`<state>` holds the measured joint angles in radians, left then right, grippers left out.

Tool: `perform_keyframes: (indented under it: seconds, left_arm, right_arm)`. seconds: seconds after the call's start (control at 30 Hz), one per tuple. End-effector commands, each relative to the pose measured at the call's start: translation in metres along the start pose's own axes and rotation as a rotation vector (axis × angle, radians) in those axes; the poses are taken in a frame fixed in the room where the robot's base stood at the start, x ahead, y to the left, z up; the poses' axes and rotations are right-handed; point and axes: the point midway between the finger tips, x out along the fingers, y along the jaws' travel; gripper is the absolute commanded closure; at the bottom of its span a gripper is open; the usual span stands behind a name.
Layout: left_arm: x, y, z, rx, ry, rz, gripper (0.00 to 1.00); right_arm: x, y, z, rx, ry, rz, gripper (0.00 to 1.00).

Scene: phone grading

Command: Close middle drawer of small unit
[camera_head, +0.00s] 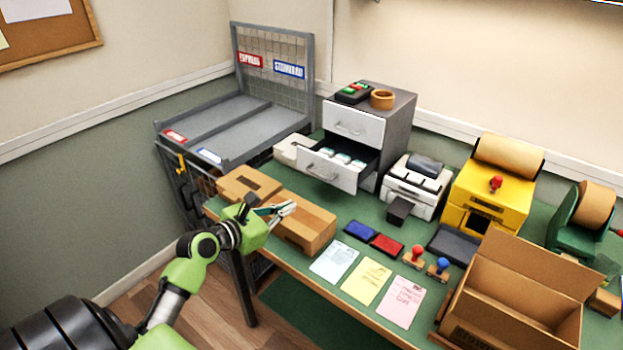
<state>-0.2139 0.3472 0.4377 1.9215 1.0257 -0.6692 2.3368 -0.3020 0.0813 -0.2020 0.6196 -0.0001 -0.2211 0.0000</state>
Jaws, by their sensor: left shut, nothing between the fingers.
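The small drawer unit (398,123) is grey with white drawer fronts and stands at the back of the green table. Its top drawer (352,122) is shut. The drawer below it (333,171) is pulled out, and several small pale items lie inside. Whether a further drawer sits beneath is hidden by the open one. My left gripper (289,207) is shut and empty, over the cardboard boxes at the table's left end. It is in front of and below the open drawer in the picture, apart from its handle (320,174). My right gripper is not in view.
Cardboard boxes (308,223) lie under and beside my left gripper. A white printer (417,185) stands right of the unit, with a yellow machine (493,190) beyond. Ink pads, paper sheets (367,281) and an open carton (520,290) fill the front right. A grey rack (225,127) stands left.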

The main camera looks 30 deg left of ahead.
Motion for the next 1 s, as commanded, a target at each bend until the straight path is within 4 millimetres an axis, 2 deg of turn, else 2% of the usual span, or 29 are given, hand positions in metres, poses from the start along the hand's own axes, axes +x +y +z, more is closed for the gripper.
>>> perform_keyframes:
  seconds: [0.03, 0.13, 0.33, 0.8, 1.0]
  left_arm:
    - [0.0, 0.012, 0.006, -0.068, -0.023, 0.02, 1.0]
    - [-0.001, 0.026, 0.014, -0.167, -0.056, 0.043, 1.0]
    - [0.014, 0.033, 0.019, -0.212, -0.072, 0.051, 1.0]
    - [0.103, 0.038, 0.024, -0.206, -0.069, 0.051, 1.0]
    - [0.128, 0.039, 0.025, -0.205, -0.069, 0.051, 1.0]
  right_arm:
    - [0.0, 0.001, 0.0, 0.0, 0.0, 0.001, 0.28]
    - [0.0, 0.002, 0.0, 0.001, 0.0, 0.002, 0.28]
    - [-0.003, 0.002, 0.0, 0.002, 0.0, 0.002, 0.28]
    - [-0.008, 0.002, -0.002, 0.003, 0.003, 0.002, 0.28]
    - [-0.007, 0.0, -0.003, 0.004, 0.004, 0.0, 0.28]
